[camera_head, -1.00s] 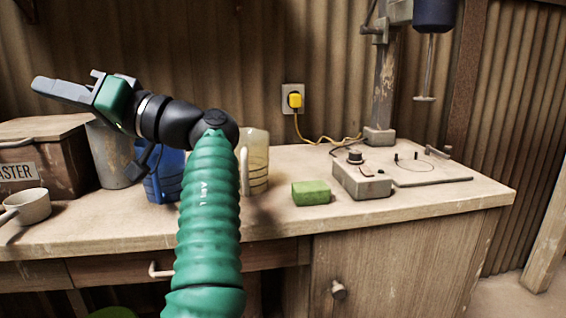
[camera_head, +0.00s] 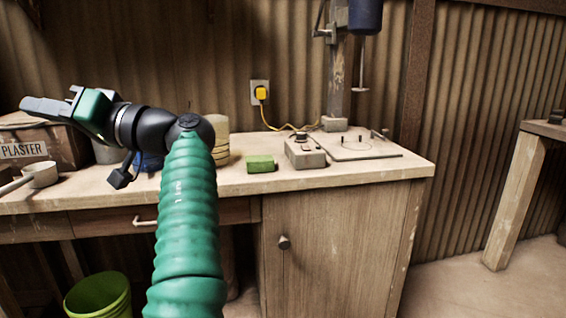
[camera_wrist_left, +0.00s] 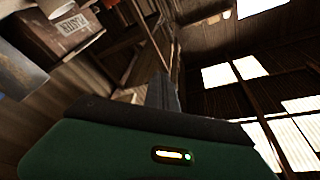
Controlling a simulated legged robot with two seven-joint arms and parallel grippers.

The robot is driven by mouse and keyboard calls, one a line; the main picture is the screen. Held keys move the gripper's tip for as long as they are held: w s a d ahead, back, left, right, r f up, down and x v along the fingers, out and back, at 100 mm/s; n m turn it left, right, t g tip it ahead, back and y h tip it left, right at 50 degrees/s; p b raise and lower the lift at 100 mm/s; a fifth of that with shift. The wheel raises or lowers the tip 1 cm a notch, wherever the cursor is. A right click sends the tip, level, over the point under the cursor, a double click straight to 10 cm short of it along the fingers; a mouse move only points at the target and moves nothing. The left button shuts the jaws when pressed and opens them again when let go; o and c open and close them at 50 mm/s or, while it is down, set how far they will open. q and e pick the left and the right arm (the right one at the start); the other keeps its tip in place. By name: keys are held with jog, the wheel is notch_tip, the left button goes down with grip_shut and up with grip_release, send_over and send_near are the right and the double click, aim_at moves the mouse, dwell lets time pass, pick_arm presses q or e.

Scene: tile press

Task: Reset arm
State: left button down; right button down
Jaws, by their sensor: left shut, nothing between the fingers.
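My left arm rises from the bottom of the head view in a ribbed green sleeve and bends left at a black wrist. My left gripper (camera_head: 45,106) points left, above the left part of the workbench (camera_head: 105,197). It is shut and holds nothing. In the left wrist view its grey fingers (camera_wrist_left: 162,92) stick up together past the green housing, with roof beams and bright windows behind. My right gripper is in neither view.
A plaster box (camera_head: 68,146), a cup (camera_head: 41,174), a cream jug (camera_head: 220,138), a green block (camera_head: 260,164) and a control box (camera_head: 304,155) stand on the bench. A lime bucket (camera_head: 98,297) is below. Another table (camera_head: 545,129) stands right. Open floor lies between.

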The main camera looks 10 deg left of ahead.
pick_arm(q)
jog(key=w+a+f+m+t+h+p, duration=0.25)
jog(key=a+f+h, duration=0.2)
jog(key=f, duration=0.65)
jog(key=w+a+f+m+t+h+p, duration=0.15)
jog(key=a+f+m+h, duration=0.35)
jog(key=f, duration=0.7)
jog(key=d+f+h+p, duration=0.3)
jog(key=d+f+h, duration=0.15)
jog(key=f, duration=0.95)
jog(key=s+d+f+m+h+p, duration=0.2)
jog(key=s+d+f+h, duration=0.1)
jog(key=d+f, duration=0.65)
jog(key=s+d+f+m+h+p, duration=0.2)
jog(key=s+d+f+h+p, duration=0.15)
jog(key=s+d, duration=1.15)
notch_tip(320, 180, up, 37)
jog(key=w+d+p, duration=0.1)
jog(key=d+p, duration=0.1)
jog(key=p, duration=3.6)
jog(key=shift+w+d+r, duration=0.15)
jog(key=shift+w, duration=0.2)
